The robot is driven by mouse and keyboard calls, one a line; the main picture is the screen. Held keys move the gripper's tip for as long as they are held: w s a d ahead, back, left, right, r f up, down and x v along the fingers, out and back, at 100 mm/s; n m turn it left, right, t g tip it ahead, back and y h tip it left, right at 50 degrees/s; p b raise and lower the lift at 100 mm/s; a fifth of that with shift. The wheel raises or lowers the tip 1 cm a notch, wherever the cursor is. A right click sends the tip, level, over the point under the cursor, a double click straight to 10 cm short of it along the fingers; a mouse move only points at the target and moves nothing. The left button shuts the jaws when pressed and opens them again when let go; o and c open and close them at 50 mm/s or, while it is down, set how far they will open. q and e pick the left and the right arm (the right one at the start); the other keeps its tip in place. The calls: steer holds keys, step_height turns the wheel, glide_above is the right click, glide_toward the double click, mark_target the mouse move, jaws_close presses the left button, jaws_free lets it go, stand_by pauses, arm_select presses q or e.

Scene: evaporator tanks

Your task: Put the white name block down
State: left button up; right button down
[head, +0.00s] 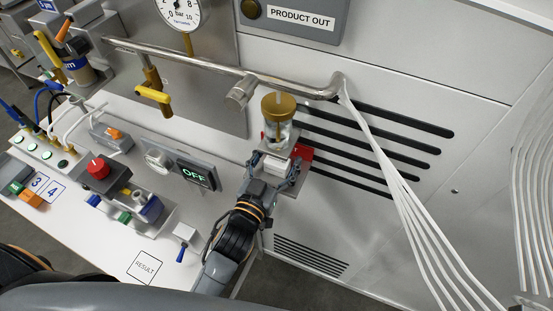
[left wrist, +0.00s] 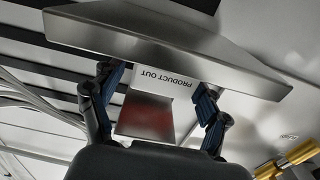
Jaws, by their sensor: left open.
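The white name block (head: 272,163) is at the end of my left gripper (head: 275,178) in the head view, just below a clear jar with a gold lid (head: 279,108). In the left wrist view a white face lettered PRODUCT OUT (left wrist: 165,78), upside down, lies between the fingertips of my left gripper (left wrist: 157,103). The fingers are spread wide on either side, with gaps visible. A grey panel with a blurred red patch (left wrist: 145,119) is also between them. In the head view a red plate (head: 302,153) shows beside the block, partly hidden. My right gripper is not in view.
A steel pipe (head: 190,61) with a yellow handle (head: 153,96) runs above the jar. White tubes (head: 395,185) hang at right. A bench at left holds a RESULT square (head: 145,267), a red knob (head: 98,168) and an OFF display (head: 195,175).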

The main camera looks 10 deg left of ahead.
arm_select(q)
steer(key=shift+r, duration=0.25)
steer(key=s+a+b, duration=0.2)
steer(key=s+b, duration=0.1)
steer(key=s, duration=0.8)
steer(key=shift+s, duration=0.4)
steer(key=shift+a+f, duration=0.1)
steer(key=shift+f, duration=0.05)
